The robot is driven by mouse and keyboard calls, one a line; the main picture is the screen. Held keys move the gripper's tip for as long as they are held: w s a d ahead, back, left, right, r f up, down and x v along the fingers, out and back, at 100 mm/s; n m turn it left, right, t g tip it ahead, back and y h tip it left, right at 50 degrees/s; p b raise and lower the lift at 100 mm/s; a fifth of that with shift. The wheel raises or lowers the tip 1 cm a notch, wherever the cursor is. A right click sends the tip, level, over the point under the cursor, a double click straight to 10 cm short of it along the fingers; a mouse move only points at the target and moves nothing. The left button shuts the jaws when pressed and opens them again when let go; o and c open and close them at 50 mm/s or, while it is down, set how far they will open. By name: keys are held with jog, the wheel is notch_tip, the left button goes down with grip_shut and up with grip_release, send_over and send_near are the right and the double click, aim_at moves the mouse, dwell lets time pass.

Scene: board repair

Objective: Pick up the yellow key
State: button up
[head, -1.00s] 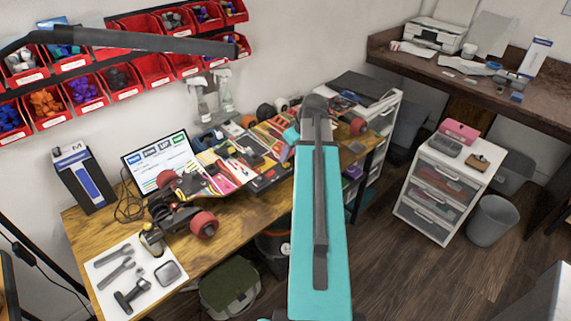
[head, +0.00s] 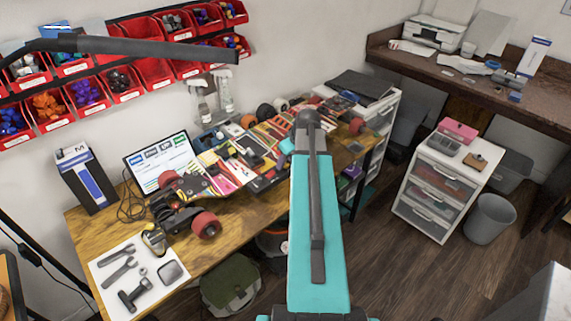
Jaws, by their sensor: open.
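I cannot make out a yellow key for certain in the head view. A small yellow and dark object (head: 154,239) sits at the top of the white tool sheet (head: 99,271), but its shape does not read clearly as a key. My teal arm rises from the bottom centre and bends over the right part of the wooden workbench (head: 238,226). A small teal part of it shows left of the bend. My jaws are hidden behind the arm.
A skateboard with red wheels (head: 206,226) lies on the bench, beside a screen (head: 160,160) and a cluttered tool area. A white drawer unit (head: 436,196) and grey bin (head: 490,220) stand right. Floor between is clear.

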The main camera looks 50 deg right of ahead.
aim_at(287, 165)
dwell(0.4)
grip_shut()
jog(key=shift+r, duration=0.2)
jog(key=shift+r+b, duration=0.9)
jog(key=shift+r, duration=0.45)
jog(key=shift+s+a+r, duration=0.1)
jog(key=shift+s+r, duration=0.1)
jog(key=s+a+b, duration=0.3)
jog(key=s+b, duration=0.2)
jog(key=s, duration=0.5)
jog(key=shift+a+r, duration=0.15)
jog(key=shift+r, duration=0.2)
jog(key=shift+b, duration=0.65)
